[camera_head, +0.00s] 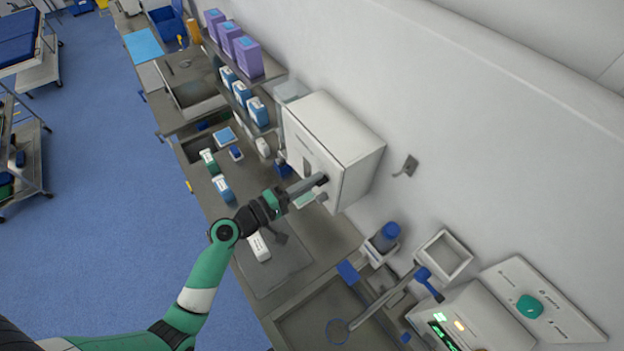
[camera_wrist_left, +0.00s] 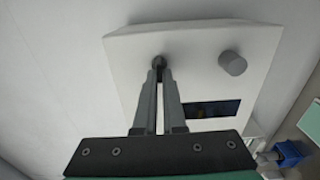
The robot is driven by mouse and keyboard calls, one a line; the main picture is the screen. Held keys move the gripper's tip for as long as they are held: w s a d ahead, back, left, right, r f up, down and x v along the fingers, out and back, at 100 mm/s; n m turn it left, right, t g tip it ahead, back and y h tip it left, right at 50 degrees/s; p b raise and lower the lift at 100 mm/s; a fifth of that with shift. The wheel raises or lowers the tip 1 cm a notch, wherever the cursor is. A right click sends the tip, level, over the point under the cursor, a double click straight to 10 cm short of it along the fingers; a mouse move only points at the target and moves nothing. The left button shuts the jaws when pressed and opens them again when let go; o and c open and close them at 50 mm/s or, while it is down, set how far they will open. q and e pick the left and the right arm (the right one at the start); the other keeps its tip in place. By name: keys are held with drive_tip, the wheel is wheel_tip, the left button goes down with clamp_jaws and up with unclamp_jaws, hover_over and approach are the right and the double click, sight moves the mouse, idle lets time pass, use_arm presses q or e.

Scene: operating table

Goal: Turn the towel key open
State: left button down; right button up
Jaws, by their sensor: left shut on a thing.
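A white wall-mounted box (camera_head: 335,125) is right of centre in the head view, and its front face fills the upper middle of the left wrist view (camera_wrist_left: 195,45). My left gripper (camera_head: 320,180) reaches the lower part of that front face. In the left wrist view its two fingers (camera_wrist_left: 159,72) are closed around a small dark key (camera_wrist_left: 159,61) on the face. Most of the key is hidden between the fingertips. A grey round knob (camera_wrist_left: 232,62) sticks out to the right of it. My right gripper is not in view.
A dark window or slot (camera_wrist_left: 210,108) is below the knob. Purple boxes (camera_head: 232,43) and bottles stand on shelves up and left. A counter (camera_head: 335,240) with a white bottle (camera_head: 260,246) runs below. A sink and a tap lie at the lower right.

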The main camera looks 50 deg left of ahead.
use_arm(q)
drive_tip(key=c, duration=1)
unclamp_jaws()
drive_tip(key=shift+s, duration=0.1)
drive_tip(key=s+a+p, duration=0.1)
drive_tip(key=s, duration=1)
drive_tip(key=shift+s, duration=0.15)
drive_tip(key=shift+a, duration=0.15)
